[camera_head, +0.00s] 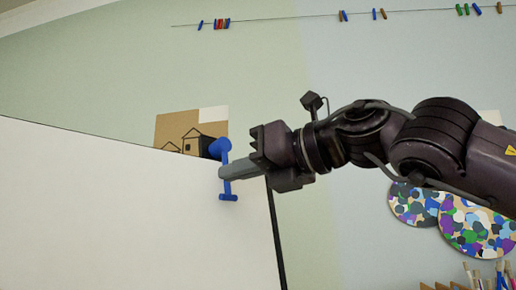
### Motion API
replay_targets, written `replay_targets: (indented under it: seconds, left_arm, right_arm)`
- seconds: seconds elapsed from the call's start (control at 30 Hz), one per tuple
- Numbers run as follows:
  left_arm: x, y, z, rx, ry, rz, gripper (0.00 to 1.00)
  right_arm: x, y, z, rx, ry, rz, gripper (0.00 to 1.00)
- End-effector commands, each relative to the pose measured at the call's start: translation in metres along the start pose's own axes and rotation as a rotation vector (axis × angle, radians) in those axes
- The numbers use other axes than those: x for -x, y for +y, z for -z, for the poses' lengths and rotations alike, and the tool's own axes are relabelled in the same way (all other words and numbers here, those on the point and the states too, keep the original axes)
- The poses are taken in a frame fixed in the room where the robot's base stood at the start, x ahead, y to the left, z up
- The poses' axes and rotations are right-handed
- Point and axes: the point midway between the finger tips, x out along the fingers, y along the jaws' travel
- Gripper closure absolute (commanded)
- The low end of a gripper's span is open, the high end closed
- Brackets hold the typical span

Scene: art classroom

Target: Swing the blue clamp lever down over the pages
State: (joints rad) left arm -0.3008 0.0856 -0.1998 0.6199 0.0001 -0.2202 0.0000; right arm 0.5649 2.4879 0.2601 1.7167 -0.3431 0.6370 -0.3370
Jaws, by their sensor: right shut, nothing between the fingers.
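The blue clamp lever (225,187) is at the upper right edge of the large white pages (120,220). Its thick blue pivot (218,147) is at the top edge, and a thin bar runs down from there to a short crosspiece at its lower end, over the white surface. My right gripper (222,173) comes in from the right. It is shut with nothing held, and its grey fingertips cross the bar's middle and hide part of it. I cannot tell whether they touch it. My left gripper is out of view.
A cardboard picture of houses (178,128) is on the wall behind the pages. A dark edge (276,235) bounds the pages on the right. Colour-spotted round palettes (480,228) hang at the right, above brushes (500,275). A line with clothespins runs high along the wall.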

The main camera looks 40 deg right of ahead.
Motion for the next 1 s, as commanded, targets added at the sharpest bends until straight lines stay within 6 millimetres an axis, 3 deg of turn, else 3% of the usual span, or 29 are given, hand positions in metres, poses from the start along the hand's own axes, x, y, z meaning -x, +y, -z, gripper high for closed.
replay_targets:
  seconds: [0.5,1.0]
  left_arm:
    - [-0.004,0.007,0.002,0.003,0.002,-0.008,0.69]
    - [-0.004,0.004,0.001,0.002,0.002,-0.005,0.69]
  right_arm:
    - [0.036,0.01,0.0,-0.001,-0.002,0.001,1.0]
    - [0.038,0.011,0.0,-0.002,-0.002,0.002,1.0]
